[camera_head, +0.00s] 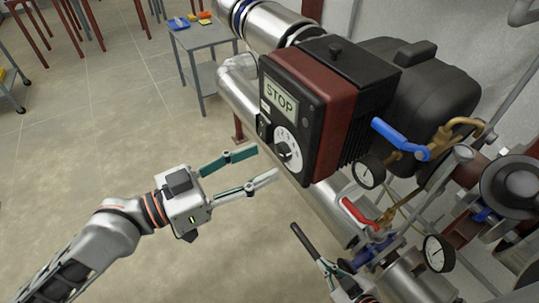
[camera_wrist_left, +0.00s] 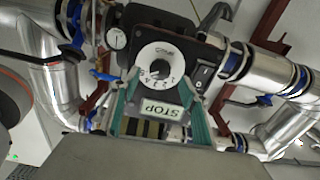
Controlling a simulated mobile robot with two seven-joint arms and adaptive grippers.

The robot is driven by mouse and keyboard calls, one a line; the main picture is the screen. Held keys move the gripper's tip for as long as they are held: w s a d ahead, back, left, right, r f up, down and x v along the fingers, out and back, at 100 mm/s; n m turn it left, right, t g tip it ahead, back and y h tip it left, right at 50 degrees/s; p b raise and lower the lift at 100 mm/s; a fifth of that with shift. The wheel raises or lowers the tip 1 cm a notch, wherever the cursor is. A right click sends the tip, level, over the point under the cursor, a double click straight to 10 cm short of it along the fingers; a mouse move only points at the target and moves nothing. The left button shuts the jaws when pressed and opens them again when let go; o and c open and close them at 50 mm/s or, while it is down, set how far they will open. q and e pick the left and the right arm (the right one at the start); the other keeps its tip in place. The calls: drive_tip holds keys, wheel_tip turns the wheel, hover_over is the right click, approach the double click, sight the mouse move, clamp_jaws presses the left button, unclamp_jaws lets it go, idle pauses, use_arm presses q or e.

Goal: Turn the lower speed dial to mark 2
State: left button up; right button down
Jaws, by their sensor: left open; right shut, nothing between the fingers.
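A white round speed dial (camera_head: 287,147) with a black knob sits below the STOP display (camera_head: 279,98) on the front of a dark red and black pump controller. The left wrist view shows the dial (camera_wrist_left: 155,62) upside down with numbered marks; I cannot tell surely which mark it points to. It is the only speed dial I see. My left gripper (camera_head: 266,163) is open in front of the dial and apart from it; its two green fingers (camera_wrist_left: 162,84) frame the dial and display. My right gripper (camera_head: 327,265) is at the bottom edge, partly cut off, shut and empty.
A rocker switch (camera_wrist_left: 203,73) is beside the dial. A blue lever (camera_head: 400,138), a red lever (camera_head: 358,215) and gauges (camera_head: 369,171) crowd the pipes at right. A small grey table (camera_head: 213,37) stands behind.

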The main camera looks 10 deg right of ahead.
sight(279, 154)
use_arm(q)
drive_tip(key=shift+x, duration=1.75)
drive_tip(key=c, duration=1.1)
